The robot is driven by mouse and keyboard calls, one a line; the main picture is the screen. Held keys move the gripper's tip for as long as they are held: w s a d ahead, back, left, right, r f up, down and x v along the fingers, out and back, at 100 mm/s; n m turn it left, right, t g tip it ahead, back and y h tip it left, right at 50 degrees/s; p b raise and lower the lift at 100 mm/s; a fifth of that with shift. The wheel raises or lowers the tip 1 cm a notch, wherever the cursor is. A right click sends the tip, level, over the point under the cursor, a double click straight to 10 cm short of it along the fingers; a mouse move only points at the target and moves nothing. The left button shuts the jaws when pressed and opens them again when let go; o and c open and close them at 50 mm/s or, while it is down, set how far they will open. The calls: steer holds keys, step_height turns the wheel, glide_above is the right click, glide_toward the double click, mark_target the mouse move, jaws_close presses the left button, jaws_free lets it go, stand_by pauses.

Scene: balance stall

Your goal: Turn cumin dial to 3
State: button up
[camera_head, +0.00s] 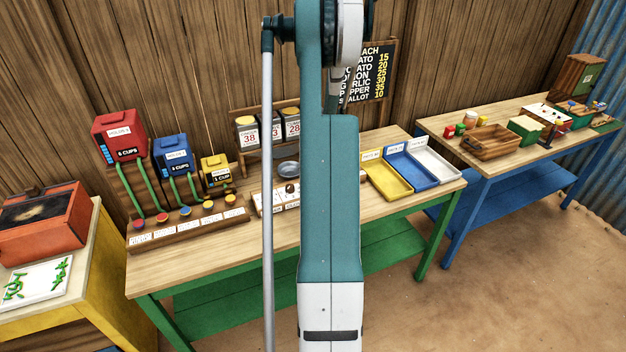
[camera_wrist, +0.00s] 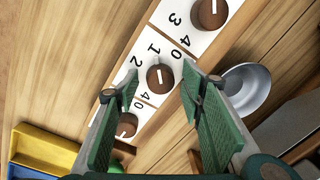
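Three brown round dials with white pointer lines sit on a white numbered strip (camera_wrist: 198,42) in the wrist view. One is at the top (camera_wrist: 209,13), one in the middle (camera_wrist: 160,77), one at lower left (camera_wrist: 126,125). No name is readable there, so I cannot tell which is the cumin dial. My gripper (camera_wrist: 160,84) is open and empty, its green fingers on either side of the middle dial with visible gaps. I cannot tell its height above the dial. In the head view my arm hides the gripper and most of the dial panel (camera_head: 265,203); one dial (camera_head: 290,188) shows.
A grey metal bowl (camera_wrist: 246,86) lies close beside the right finger. A yellow tray (camera_head: 381,184) and a blue tray (camera_head: 412,175) stand right of the dials. Red (camera_head: 121,138), blue (camera_head: 173,154) and yellow (camera_head: 215,170) dispensers stand left. Number cards (camera_head: 249,138) hang behind.

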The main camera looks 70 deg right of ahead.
steer(key=c, duration=0.9)
